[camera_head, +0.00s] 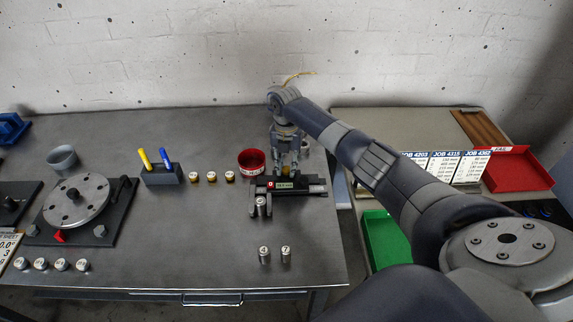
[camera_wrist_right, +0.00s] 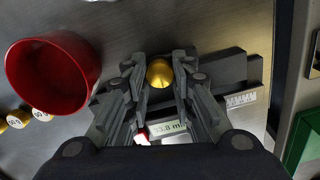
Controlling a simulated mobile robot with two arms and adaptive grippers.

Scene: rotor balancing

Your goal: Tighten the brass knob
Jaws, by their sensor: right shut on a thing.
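The brass knob (camera_wrist_right: 159,73) is a round gold-coloured knob on a dark fixture (camera_wrist_right: 228,66) with a small digital readout. In the head view the fixture (camera_head: 315,187) sits near the right end of the steel bench, and only a bit of the knob (camera_head: 285,171) shows under the gripper. My right gripper (camera_wrist_right: 160,80) reaches down over the fixture, its two fingers shut on the knob from both sides. It also shows in the head view (camera_head: 287,165). My left gripper is in neither view.
A red bowl (camera_head: 251,161) stands just left of the fixture. A pen block (camera_head: 162,175) and brass-based weights (camera_head: 212,177) lie further left. A rotor disc (camera_head: 76,201) is at far left. Two silver weights (camera_head: 264,254) stand in front. Red (camera_head: 507,169) and green (camera_head: 386,239) trays are on the right.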

